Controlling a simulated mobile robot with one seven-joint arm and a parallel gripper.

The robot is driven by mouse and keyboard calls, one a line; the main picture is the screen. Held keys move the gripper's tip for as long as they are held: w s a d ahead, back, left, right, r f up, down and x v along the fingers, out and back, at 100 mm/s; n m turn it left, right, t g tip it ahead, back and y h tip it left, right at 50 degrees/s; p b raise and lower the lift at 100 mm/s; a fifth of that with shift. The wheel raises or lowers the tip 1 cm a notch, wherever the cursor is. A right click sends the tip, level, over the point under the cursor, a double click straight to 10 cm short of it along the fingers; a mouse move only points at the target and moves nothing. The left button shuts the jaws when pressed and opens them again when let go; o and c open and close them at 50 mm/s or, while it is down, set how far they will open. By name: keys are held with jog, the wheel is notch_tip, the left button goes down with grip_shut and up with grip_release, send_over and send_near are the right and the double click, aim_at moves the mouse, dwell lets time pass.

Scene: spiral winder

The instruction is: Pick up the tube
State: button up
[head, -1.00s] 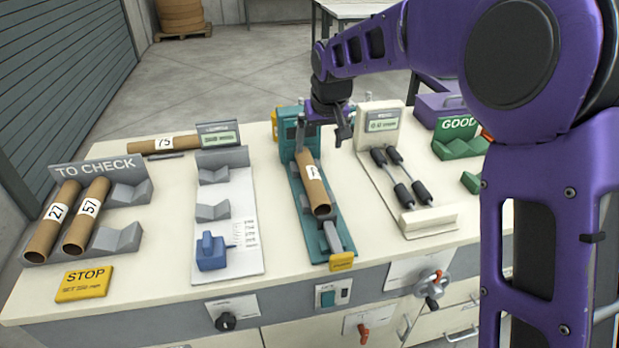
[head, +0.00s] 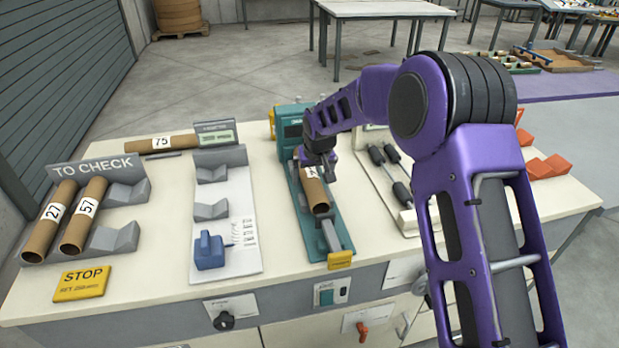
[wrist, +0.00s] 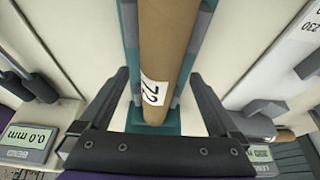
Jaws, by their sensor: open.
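A brown cardboard tube (head: 316,194) lies along the teal measuring stand (head: 343,243) in the middle of the bench. In the wrist view the tube (wrist: 168,45) runs lengthwise up the picture, with a white label that seems to read 72. My gripper (head: 318,170) is over the tube's far part and hides some of it. In the wrist view my gripper (wrist: 158,78) is open, with one finger on each side of the tube and visible gaps between. I cannot tell how far the fingertips reach down beside it.
Tubes 27 (head: 48,222) and 57 (head: 84,216) lie in the TO CHECK rack (head: 95,168) at left. Tube 75 (head: 161,144) lies at the back. A white plate with grey cradles (head: 211,211) is left of the stand; a gauge with black rollers (head: 402,193) is right.

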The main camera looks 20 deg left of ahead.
aim_at(312, 177)
jog(key=shift+w+a+f, duration=0.15)
jog(key=shift+w+f, duration=0.1)
jog(key=shift+f, duration=0.4)
jog(key=c, duration=1.5)
jog(key=shift+r, duration=0.1)
jog(key=shift+s+r, duration=0.15)
jog(key=shift+r, duration=0.3)
notch_tip(312, 177, up, 6)
jog(key=shift+f, duration=0.15)
jog(key=s+d, duration=0.3)
jog(key=s, duration=0.2)
jog(key=s+d+b, duration=0.1)
jog(key=s+d, duration=0.3)
jog(key=s, duration=0.2)
jog(key=s+d, duration=0.3)
jog(key=s, duration=0.2)
jog(key=shift+s+d+b, duration=0.2)
jog(key=shift+s+b, duration=0.1)
jog(key=shift+b, duration=0.05)
jog(key=shift+s+d+r, duration=0.3)
jog(key=shift+s, duration=0.2)
jog(key=shift+r, duration=0.1)
